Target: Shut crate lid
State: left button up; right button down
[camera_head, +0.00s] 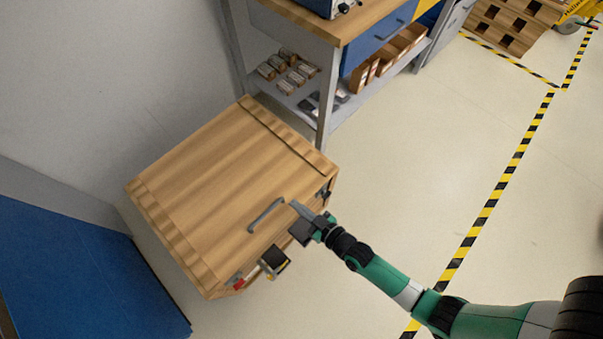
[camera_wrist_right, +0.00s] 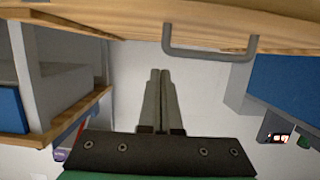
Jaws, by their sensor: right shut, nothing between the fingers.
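The wooden crate's lid (camera_head: 210,180) lies over the crate, flat or nearly so; I cannot tell whether a small gap is left under its edge. A grey bar handle (camera_head: 265,215) stands on the lid near its front edge. The handle (camera_wrist_right: 210,55) and the wood of the lid (camera_wrist_right: 120,18) also show at the top of the right wrist view. My right gripper (camera_head: 295,206) is shut and empty, just right of the handle by the lid's front edge. Its fingers (camera_wrist_right: 158,75) lie together in the wrist view, apart from the handle. My left gripper is out of view.
A workbench (camera_head: 345,20) with a loaded lower shelf stands behind the crate. A blue-topped unit (camera_head: 80,260) is at the left. A small dark item (camera_head: 274,262) is at the crate's front. The floor (camera_head: 430,150) on the right is clear.

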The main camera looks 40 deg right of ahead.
pick_arm(q)
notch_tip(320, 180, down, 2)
jog(key=shift+b, duration=0.5)
pick_arm(e)
notch_tip(320, 180, down, 2)
jog(key=shift+s+d, duration=0.1)
jog(key=shift+s, duration=0.05)
